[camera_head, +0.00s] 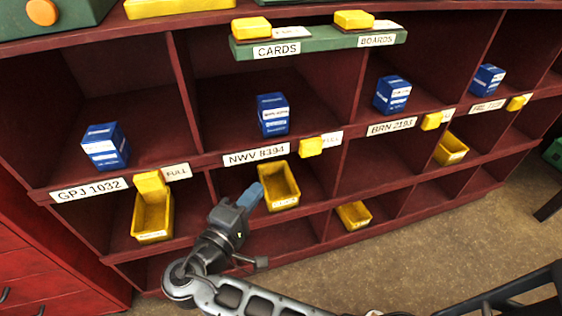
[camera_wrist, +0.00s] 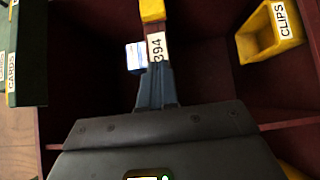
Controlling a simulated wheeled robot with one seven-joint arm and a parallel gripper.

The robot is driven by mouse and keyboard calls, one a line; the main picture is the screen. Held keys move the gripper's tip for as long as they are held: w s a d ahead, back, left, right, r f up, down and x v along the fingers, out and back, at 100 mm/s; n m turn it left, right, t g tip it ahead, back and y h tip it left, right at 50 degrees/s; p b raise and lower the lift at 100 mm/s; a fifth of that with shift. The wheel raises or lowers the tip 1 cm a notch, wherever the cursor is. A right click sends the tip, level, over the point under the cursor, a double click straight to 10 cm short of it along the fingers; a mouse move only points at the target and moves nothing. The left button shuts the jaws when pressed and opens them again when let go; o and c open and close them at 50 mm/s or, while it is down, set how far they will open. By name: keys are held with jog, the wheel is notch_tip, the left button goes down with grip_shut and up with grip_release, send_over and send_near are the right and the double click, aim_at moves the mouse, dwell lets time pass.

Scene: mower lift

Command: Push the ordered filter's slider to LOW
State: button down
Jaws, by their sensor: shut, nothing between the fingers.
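Blue filter boxes stand in the red shelf's upper compartments: one above GPJ 1032 (camera_head: 106,147), one above NWV 8394 (camera_head: 272,115), one above BRN 2193 (camera_head: 392,94) and one at far right (camera_head: 488,80). Each has a yellow slider on the shelf edge: GPJ slider (camera_head: 150,184), NWV slider (camera_head: 311,147), BRN slider (camera_head: 431,121), far-right slider (camera_head: 516,103). White FULL print shows right of the GPJ slider. My gripper (camera_head: 256,190) is shut and empty, below the NWV 8394 label. In the wrist view its fingers (camera_wrist: 155,75) partly cover that label (camera_wrist: 156,47); a yellow slider (camera_wrist: 152,10) lies beyond.
Yellow bins sit in the lower compartments, one left (camera_head: 152,217) and one right of my gripper (camera_head: 280,187). A CLIPS bin (camera_wrist: 250,40) shows in the wrist view. A green strip (camera_head: 310,41) labelled CARDS and BOARDS runs above. Red dividers separate compartments.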

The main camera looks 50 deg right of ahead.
jog(key=p, duration=0.1)
send_near(300, 151)
jog(key=w+d, duration=0.2)
jog(key=w, duration=0.1)
jog(key=shift+s+d+f+p, duration=0.1)
jog(key=shift+s+d, duration=0.2)
jog(key=shift+d, duration=0.3)
jog(key=shift+s+d+p, duration=0.15)
jog(key=shift+s+d, duration=0.15)
jog(key=shift+d, duration=0.35)
jog(key=shift+s+d+f+p, duration=0.1)
jog(key=shift+s+d, duration=0.2)
jog(key=shift+d, duration=0.3)
jog(key=s+d, duration=0.1)
jog(key=d, duration=0.1)
jog(key=s+d, duration=0.1)
jog(key=d, duration=0.1)
jog(key=s+d, duration=0.1)
jog(key=s, duration=0.1)
jog(key=shift+d+p, duration=0.3)
jog(key=shift+d, duration=0.1)
